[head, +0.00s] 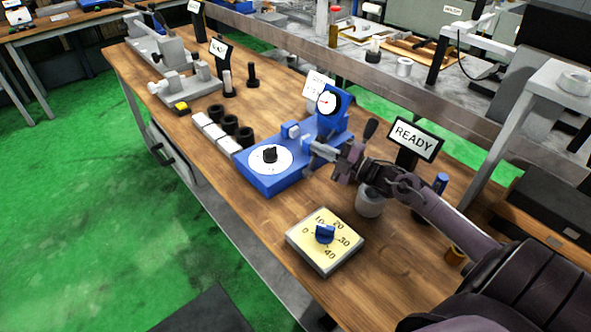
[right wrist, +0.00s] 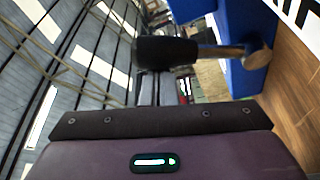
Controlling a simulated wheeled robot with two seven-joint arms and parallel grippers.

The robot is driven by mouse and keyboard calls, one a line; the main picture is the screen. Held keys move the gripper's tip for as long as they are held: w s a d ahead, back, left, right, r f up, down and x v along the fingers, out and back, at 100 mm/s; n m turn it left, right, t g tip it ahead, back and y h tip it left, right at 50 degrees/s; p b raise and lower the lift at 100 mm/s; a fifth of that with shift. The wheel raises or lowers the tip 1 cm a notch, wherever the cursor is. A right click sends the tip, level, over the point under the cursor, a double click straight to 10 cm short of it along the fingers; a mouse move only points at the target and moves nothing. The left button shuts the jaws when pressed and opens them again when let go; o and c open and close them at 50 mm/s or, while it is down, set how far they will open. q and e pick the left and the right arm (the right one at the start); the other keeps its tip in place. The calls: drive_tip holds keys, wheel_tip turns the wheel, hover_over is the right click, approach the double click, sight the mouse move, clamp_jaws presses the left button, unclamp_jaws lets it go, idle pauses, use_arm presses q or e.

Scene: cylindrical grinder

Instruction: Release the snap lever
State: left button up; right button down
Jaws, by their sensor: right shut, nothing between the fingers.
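The blue gauge fixture (head: 305,138) stands on the wooden bench, with a round dial gauge (head: 328,102) on its upright block and a white disc with a black knob (head: 270,158) at its front. A black-handled lever (head: 370,129) rises to the right of the blue block; in the right wrist view its black grip (right wrist: 165,53) and metal rod lie level, joined to the blue body (right wrist: 245,45). My right gripper (head: 320,152) is shut and empty beside the fixture, below and left of the lever grip in the head view. My left gripper is out of view.
A "READY" sign (head: 413,139) stands right of the fixture, behind my right arm. A grey cup (head: 369,203) sits under that arm. A yellow dial box (head: 325,240) is in front. White blocks (head: 217,132) and black cylinders line the left side.

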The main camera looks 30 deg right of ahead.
drive_tip(key=shift+d, duration=0.1)
drive_tip(key=shift+r, duration=0.1)
wheel_tip(320, 180, up, 20)
drive_tip(key=b, duration=0.1)
drive_tip(key=shift+b, duration=0.35)
idle(0.7)
